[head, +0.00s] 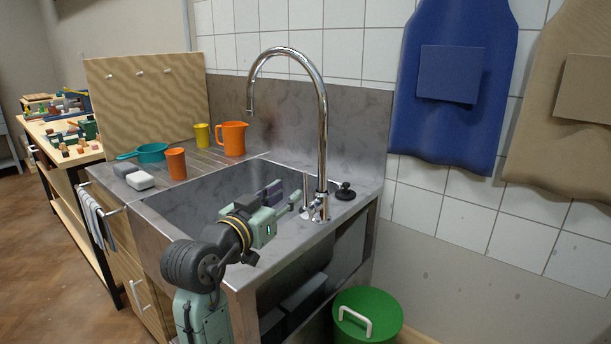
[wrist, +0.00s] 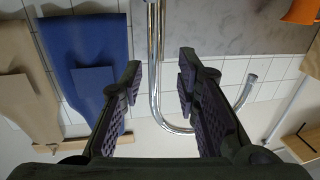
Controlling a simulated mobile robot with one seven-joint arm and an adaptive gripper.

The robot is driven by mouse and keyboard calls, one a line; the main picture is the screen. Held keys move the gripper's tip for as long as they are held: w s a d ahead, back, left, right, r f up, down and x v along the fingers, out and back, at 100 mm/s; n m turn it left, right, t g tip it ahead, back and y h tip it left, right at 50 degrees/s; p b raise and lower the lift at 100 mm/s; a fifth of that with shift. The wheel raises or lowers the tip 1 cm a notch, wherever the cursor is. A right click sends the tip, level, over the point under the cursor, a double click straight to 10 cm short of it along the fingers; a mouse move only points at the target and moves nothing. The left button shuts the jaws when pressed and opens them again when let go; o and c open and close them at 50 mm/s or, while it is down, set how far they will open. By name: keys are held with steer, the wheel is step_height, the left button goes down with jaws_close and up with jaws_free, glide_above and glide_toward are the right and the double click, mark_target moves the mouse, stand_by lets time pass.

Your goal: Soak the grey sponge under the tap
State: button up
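The grey sponge (head: 125,169) lies on the ledge left of the sink, behind a white block (head: 140,180). The chrome tap (head: 322,130) rises at the sink's right side. Its spout (head: 250,105) arches over the basin, and no water shows. A thin upright lever (head: 305,188) stands at the tap's base. My gripper (head: 284,194) is over the right part of the sink (head: 205,195), close to the lever and far from the sponge. In the wrist view my gripper (wrist: 160,75) is open and empty, with the tap column (wrist: 154,45) showing between the fingers.
A teal pan (head: 151,153), an orange cup (head: 176,164), a yellow cup (head: 202,136) and an orange jug (head: 234,138) stand on the drainer. A black plug (head: 345,191) sits right of the tap. A green bin (head: 367,315) stands below. Aprons hang on the wall.

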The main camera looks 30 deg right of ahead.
mark_target(304, 180)
steer(key=p+x, duration=0.2)
steer(key=x, duration=0.7)
steer(key=shift+w+d+p, duration=0.25)
steer(key=shift+p, duration=0.05)
steer(key=shift+c, duration=0.5)
jaws_close()
